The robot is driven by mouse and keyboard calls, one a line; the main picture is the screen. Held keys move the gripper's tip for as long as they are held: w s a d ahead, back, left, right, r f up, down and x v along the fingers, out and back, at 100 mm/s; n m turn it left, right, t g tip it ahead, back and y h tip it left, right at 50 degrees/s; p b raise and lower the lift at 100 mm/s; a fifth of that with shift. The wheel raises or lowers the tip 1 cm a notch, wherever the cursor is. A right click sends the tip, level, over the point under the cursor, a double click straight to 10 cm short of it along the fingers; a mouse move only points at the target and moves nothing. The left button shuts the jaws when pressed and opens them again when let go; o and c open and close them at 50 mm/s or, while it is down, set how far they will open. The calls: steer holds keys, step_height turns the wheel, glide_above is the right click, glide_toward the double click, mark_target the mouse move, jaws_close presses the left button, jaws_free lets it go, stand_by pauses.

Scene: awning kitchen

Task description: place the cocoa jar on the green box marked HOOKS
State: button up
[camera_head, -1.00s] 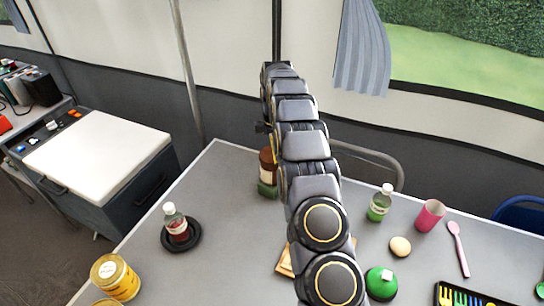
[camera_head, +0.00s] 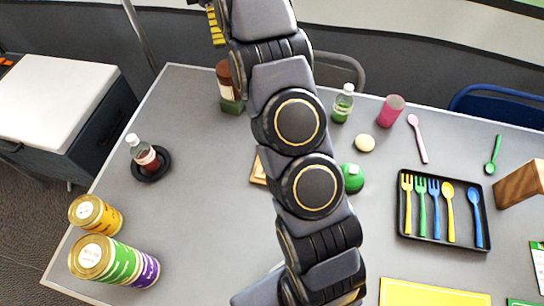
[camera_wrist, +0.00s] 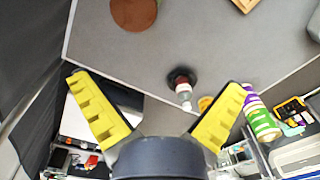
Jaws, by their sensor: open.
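The brown cocoa jar (camera_head: 224,72), with a pale label, stands upright on a small green box (camera_head: 235,106) near the far edge of the grey table. I cannot read the marking on the box. In the wrist view, the jar shows from above as a brown disc (camera_wrist: 133,13) at the top edge, and the box is not clear there. My gripper (camera_wrist: 160,82) is open, its yellow fingers spread wide with nothing between them. In the head view only a yellow finger part shows at the top, beyond and apart from the jar.
A red-drink bottle (camera_head: 146,155) stands on a black coaster (camera_head: 151,173). Several cans (camera_head: 96,214) are at the left edge. A green bottle (camera_head: 343,103), pink cup (camera_head: 390,111) and cutlery tray (camera_head: 443,243) are to the right. The table's middle left is clear.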

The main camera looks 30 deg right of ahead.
steer(key=s+a+r+m, duration=0.3)
steer(key=s+a, duration=0.1)
steer(key=s, duration=0.5)
steer(key=s+a+r+m, duration=0.3)
steer(key=s+r+m, duration=0.1)
steer(key=s, duration=0.4)
steer(key=s+a+f+m, duration=0.1)
steer(key=s+m, duration=0.1)
steer(key=s, duration=0.5)
steer(key=s+a+f+m+g, duration=0.1)
steer(key=s+m, duration=0.2)
steer(key=s, duration=0.5)
steer(key=s+a+f+m, duration=0.1)
steer(key=s+m, duration=0.1)
steer(key=s, duration=0.5)
steer(key=shift+s+f+m, duration=0.35)
steer(key=shift+m, duration=0.05)
